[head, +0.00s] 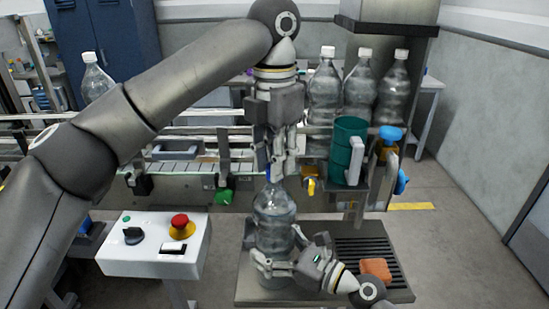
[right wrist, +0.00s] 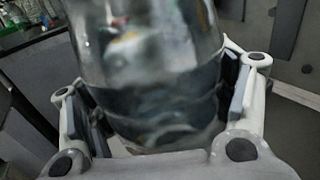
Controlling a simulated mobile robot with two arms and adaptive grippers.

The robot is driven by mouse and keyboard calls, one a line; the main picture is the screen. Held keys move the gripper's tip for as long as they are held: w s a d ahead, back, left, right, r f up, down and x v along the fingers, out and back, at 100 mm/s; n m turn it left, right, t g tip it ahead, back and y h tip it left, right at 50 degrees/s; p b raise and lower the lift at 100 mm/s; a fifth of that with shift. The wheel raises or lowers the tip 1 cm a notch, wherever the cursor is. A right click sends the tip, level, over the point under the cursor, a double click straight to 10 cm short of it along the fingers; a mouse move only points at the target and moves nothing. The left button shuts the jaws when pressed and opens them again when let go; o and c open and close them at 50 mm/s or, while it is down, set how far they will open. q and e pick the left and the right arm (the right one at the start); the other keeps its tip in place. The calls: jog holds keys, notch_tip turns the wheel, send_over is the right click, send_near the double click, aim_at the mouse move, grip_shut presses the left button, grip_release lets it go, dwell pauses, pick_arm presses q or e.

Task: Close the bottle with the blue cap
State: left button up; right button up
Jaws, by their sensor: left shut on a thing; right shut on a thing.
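A clear plastic bottle (head: 273,215) stands upright on the metal stand (head: 246,289) in the head view. It fills the middle of the right wrist view (right wrist: 150,70). My right gripper (head: 278,252) is shut around the bottle's lower body, with a finger on each side. My left gripper (head: 277,168) points straight down over the bottle's neck and is shut on the blue cap (head: 268,173). Only a sliver of the cap shows between the fingers. The fingers hide the bottle's mouth, so I cannot tell whether the cap is seated.
Several white-capped bottles (head: 360,85) stand behind on the right. A green cup (head: 346,150) is beside a blue-topped fitting (head: 390,133). An orange sponge (head: 376,268) lies on the slatted grate (head: 360,248). A white control box (head: 150,250) with a red button (head: 180,222) is at left.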

pick_arm(q)
jog(key=o, duration=0.7)
jog(key=shift+r, duration=0.1)
jog(key=shift+r, duration=2.2)
jog(key=shift+n, duration=0.3)
jog(key=shift+c, duration=0.4)
